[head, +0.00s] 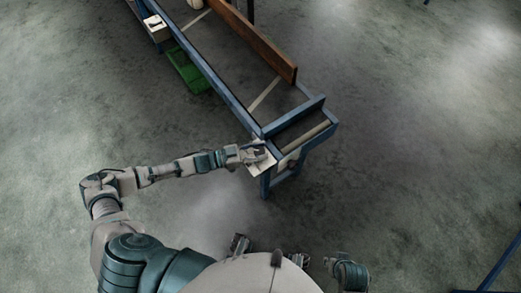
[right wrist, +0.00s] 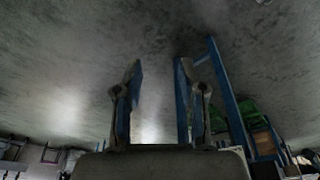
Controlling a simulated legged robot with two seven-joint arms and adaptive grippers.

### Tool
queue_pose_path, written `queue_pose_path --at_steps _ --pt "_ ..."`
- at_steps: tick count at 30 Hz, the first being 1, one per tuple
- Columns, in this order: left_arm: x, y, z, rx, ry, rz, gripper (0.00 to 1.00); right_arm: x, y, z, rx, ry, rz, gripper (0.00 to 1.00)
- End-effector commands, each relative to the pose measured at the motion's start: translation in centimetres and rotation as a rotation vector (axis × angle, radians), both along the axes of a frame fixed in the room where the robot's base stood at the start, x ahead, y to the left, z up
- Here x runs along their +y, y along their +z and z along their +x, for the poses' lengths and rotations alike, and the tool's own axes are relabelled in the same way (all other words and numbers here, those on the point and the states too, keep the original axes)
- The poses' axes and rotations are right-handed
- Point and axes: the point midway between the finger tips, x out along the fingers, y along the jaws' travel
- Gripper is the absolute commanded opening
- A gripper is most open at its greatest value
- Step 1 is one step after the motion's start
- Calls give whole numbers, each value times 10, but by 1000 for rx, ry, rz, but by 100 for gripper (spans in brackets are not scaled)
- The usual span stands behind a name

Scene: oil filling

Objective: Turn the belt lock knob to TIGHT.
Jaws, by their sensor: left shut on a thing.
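The belt conveyor (head: 225,92) has a blue frame and runs from the top of the head view to its near end at the centre. A pale panel (head: 263,170) sits at the near left corner of that end. My left gripper (head: 258,154) is at this panel, shut on what seems to be the lock knob. The knob is hidden by the fingers, and its TIGHT marking cannot be read. My right gripper (right wrist: 158,65) is open and empty in the right wrist view, its two fingers apart.
A white box (head: 156,28) is fixed on the conveyor's far left side, above a green object (head: 188,70). A brown board (head: 262,43) lines the right side. A roller (head: 305,136) spans the near end.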

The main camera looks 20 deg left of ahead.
Motion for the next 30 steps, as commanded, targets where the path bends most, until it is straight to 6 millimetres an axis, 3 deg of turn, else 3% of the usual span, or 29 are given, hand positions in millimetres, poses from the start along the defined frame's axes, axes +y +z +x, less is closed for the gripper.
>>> queue_pose_path --at_steps 6,18,19,22,30 --pt "1 -1 1 0 -22 2 7 6 -2 19 -87 5 19 40" --pt "1 0 1 -2 -26 2 6 7 -2 24 -103 7 23 40" --pt "1 0 1 -2 -26 2 44 7 -2 24 -104 7 23 40" --pt "1 1 1 -3 -26 1 67 7 -2 24 -104 7 22 40" --pt "0 1 0 -2 -27 0 67 7 -2 24 -103 7 23 40"
